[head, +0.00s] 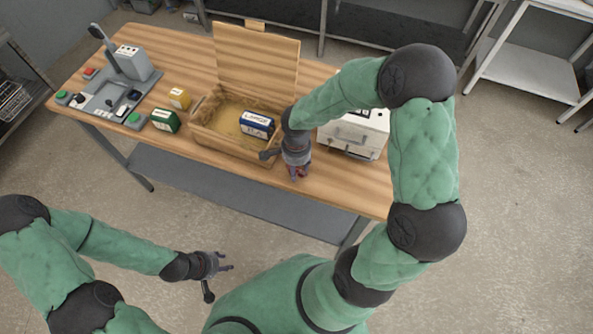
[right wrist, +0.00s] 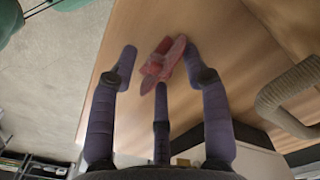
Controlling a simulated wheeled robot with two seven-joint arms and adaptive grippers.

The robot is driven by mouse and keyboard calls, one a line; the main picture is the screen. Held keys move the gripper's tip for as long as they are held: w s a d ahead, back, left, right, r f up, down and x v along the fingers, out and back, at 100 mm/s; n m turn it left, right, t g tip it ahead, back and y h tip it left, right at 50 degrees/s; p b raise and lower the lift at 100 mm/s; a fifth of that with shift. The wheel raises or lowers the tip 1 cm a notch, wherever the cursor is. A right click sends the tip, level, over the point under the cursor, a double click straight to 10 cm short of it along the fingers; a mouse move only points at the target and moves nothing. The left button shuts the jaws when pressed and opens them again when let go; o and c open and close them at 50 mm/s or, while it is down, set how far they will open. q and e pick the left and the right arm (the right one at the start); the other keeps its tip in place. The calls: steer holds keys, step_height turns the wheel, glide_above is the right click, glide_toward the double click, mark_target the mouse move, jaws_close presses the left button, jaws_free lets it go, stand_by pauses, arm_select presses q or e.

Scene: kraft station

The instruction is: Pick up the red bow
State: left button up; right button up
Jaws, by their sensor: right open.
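The red bow (right wrist: 161,66) lies on the wooden table top (right wrist: 125,30) near its edge, seen in the right wrist view. It sits between the spread fingers of my right gripper (right wrist: 160,72), which is open. I cannot tell whether a finger touches the bow. In the head view, my right gripper (head: 297,172) points down at the table's front edge, and only a bit of red shows among its fingers. My left gripper (head: 222,266) is open and empty, away from the table, above the floor.
An open wooden box (head: 225,143) with a raised lid and a blue packet (head: 257,124) inside stands left of my right gripper. A white drawer unit (head: 362,133) stands right. Green (head: 165,121) and yellow (head: 180,97) boxes and a grey station (head: 110,97) are further left.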

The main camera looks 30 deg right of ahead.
steer(key=c, duration=0.8)
steer(key=shift+c, duration=0.2)
